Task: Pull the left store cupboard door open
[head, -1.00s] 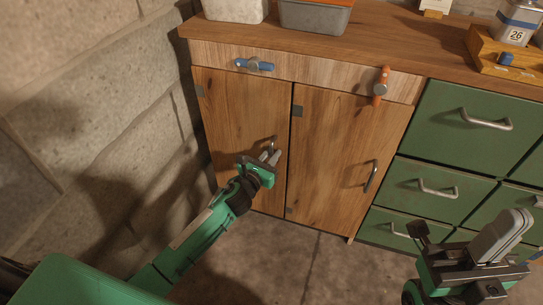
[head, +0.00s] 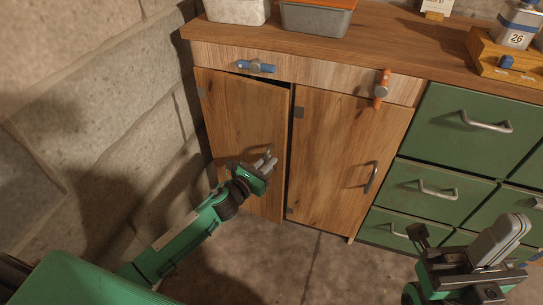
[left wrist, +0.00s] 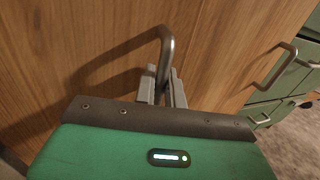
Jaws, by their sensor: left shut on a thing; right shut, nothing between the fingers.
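The left store cupboard door (head: 238,120) is a brown wooden panel. It stands slightly ajar, with a dark gap along its top and right edges. Its metal bar handle (left wrist: 166,50) shows in the left wrist view, between the fingers of my left gripper (left wrist: 161,86). In the head view my left gripper (head: 266,166) is shut on that handle and partly hides it. The right cupboard door (head: 335,150) is closed, with its own bar handle (head: 371,177). My right gripper (head: 492,248) is shut and empty at the lower right, in front of the green drawers.
A blue turn latch (head: 256,66) lies level above the left door; an orange latch (head: 381,90) stands upright, overlapping the right door's top. Green drawers (head: 462,133) stand to the right. A stone wall (head: 90,100) is close on the left. Bare floor (head: 300,262) lies in front.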

